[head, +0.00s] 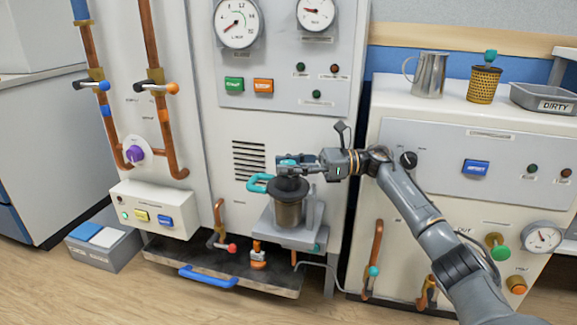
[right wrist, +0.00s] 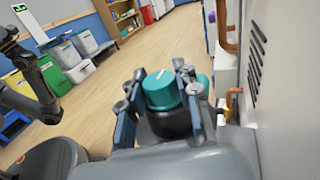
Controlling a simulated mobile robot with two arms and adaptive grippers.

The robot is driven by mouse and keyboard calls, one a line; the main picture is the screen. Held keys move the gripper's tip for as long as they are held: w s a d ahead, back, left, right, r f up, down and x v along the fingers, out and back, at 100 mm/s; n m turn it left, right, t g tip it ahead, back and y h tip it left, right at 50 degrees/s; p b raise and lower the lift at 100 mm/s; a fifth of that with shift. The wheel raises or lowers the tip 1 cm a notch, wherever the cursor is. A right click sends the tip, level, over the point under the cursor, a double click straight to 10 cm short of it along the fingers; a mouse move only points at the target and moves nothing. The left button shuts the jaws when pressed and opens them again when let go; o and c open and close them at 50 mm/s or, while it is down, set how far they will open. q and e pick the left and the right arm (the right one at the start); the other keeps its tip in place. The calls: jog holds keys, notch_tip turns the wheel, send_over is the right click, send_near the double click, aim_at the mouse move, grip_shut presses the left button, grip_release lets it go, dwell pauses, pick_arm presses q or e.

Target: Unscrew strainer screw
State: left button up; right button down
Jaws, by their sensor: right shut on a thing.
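The strainer screw (right wrist: 161,90) is a teal round knob with a white line on top. It sits upright on a black round part (right wrist: 170,122) in the right wrist view. In the head view that black part (head: 289,190) tops a metal cylinder (head: 289,214) on a grey bracket, with a teal handle (head: 260,183) at its left. My right gripper (head: 288,163) comes in from the right over the cylinder. In the right wrist view its fingers (right wrist: 163,100) are shut on the screw from both sides. My left gripper is not in view.
The white machine's front panel (head: 262,145) is close behind the cylinder. Copper pipes (head: 157,90) stand left. A blue-handled tray (head: 225,270) lies below. On the right cabinet are a metal jug (head: 429,75), a yellow strainer basket (head: 483,86) and a tray labelled DIRTY (head: 545,98).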

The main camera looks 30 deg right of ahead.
aim_at(287, 162)
jog(key=c, duration=0.9)
grip_release()
jog(key=shift+a, duration=0.1)
notch_tip(287, 162, up, 10)
jog(key=shift+f, duration=0.1)
jog(key=shift+c, duration=0.2)
